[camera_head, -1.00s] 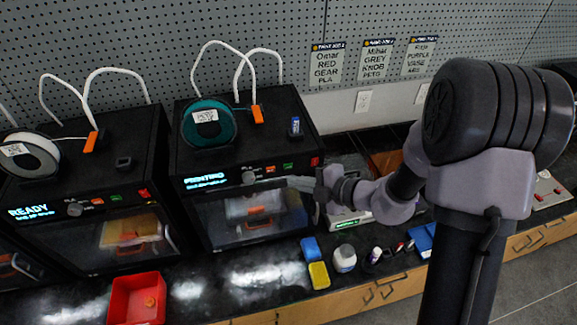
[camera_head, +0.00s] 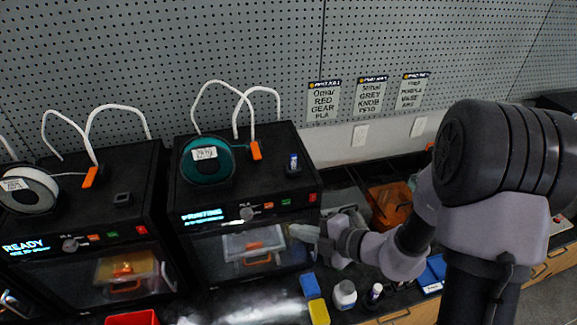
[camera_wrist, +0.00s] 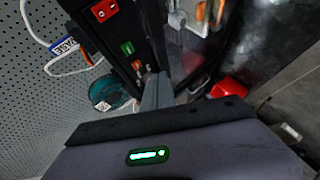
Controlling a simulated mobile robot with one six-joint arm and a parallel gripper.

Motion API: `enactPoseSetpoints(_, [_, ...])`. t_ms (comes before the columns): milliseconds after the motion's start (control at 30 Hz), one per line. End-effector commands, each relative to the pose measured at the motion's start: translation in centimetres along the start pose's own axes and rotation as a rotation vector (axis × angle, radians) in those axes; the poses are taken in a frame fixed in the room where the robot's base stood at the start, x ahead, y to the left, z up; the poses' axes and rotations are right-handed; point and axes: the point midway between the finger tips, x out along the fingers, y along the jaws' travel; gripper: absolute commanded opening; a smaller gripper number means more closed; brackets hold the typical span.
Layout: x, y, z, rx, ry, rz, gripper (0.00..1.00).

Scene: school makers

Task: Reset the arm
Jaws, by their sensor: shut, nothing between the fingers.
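My gripper (camera_head: 303,232) is at the end of my arm, in front of the right printer (camera_head: 245,165), near the right side of its front. Its fingers look closed together with nothing held. In the wrist view my gripper (camera_wrist: 158,88) points toward the printer's front, with the red and green buttons (camera_wrist: 127,48) to its left. The printer's screen reads PRINTING, and an orange-handled tray shows behind its window. I cannot tell whether the fingers touch the printer.
A second printer (camera_head: 90,215) reading READY stands to the left. A red bin (camera_head: 132,318) sits on the bench in front. A blue block (camera_head: 310,285), a yellow block (camera_head: 318,311) and a white jar (camera_head: 344,295) lie below my gripper. An orange box (camera_head: 390,203) is behind my arm.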

Motion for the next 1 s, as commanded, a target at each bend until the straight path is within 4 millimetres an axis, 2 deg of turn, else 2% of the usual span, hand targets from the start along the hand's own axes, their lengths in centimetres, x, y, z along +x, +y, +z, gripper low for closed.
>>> enactPoseSetpoints(67, [0.0, 0.0, -0.2, -0.029, 0.007, -0.002, 0.00])
enactPoseSetpoints(167, [0.0, -0.4, -2.6, -0.327, 0.085, -0.027, 0.00])
enactPoseSetpoints(267, [-1.3, -2.8, -7.3, -1.005, 0.251, -0.082, 0.00])
enactPoseSetpoints(300, [-2.3, -4.7, -9.0, -1.332, 0.330, -0.109, 0.00])
enactPoseSetpoints(333, [-3.2, -6.2, -9.9, -1.581, 0.391, -0.132, 0.00])
enactPoseSetpoints(367, [-4.2, -7.8, -10.5, -1.829, 0.455, -0.158, 0.00])
enactPoseSetpoints(400, [-5.6, -10.0, -10.9, -2.151, 0.547, -0.198, 0.00])
enactPoseSetpoints(500, [-9.1, -14.1, -10.0, -2.842, 0.805, -0.332, 0.00])
enactPoseSetpoints(533, [-10.1, -14.8, -9.5, 2.980, -0.880, 0.377, 0.00])
enactPoseSetpoints(600, [-12.0, -15.9, -8.5, 2.634, -0.863, 0.393, 0.00])
enactPoseSetpoints(700, [-13.8, -16.1, -7.7, 2.351, -0.862, 0.405, 0.00])
enactPoseSetpoints(767, [-14.3, -16.0, -7.5, 2.283, -0.865, 0.408, 0.00])
enactPoseSetpoints(1000, [-14.4, -15.9, -7.5, 2.277, -0.865, 0.408, 0.00])
